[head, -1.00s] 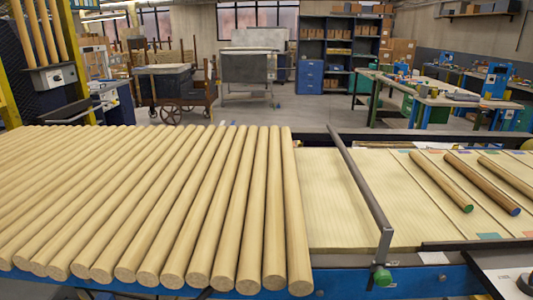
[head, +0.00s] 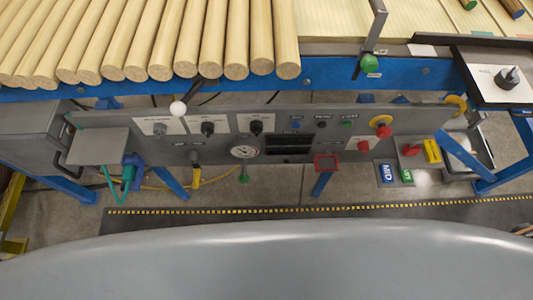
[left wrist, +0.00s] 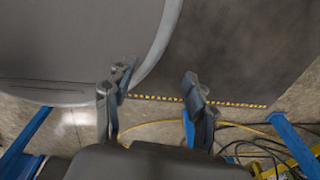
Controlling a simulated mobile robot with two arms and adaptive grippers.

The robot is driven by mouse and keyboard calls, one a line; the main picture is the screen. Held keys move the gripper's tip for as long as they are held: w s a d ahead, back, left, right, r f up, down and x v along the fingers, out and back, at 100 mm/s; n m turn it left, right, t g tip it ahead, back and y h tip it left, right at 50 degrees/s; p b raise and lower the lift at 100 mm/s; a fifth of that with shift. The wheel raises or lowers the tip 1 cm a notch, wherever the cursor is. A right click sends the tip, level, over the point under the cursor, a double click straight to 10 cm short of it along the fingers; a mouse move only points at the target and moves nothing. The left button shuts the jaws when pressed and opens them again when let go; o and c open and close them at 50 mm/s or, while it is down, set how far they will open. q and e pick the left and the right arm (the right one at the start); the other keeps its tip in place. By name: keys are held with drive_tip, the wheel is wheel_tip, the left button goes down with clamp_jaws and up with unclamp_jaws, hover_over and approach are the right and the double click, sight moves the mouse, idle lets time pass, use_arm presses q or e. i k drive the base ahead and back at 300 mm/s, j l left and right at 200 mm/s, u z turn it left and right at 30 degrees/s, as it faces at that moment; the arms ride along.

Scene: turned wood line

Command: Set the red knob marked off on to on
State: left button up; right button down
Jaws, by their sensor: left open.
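A red knob (head: 363,146) sits on a white label plate towards the right of the grey control panel (head: 220,123) in the head view. Another red knob or handle (head: 410,150) sits on a grey box just right of it. The markings are too small to read, so I cannot tell which is marked off and on, nor how either is turned. My left gripper (left wrist: 157,84) shows in the left wrist view, open and empty above the floor, with no knob near its fingers. Neither gripper is in the head view.
A red button on yellow (head: 381,127) is close above the knob. Black knobs (head: 256,127), a gauge (head: 244,151) and a red frame (head: 326,162) share the panel. Wooden rods (head: 190,45) overhang above it. Yellow cable (left wrist: 150,125) and blue legs (left wrist: 290,140) stand below my left gripper.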

sight(364, 145)
drive_tip(key=l+z, duration=0.1)
drive_tip(key=z, duration=0.25)
drive_tip(key=i+l+z, duration=0.1)
drive_tip(key=z, duration=0.6)
drive_tip(key=i+l, duration=0.05)
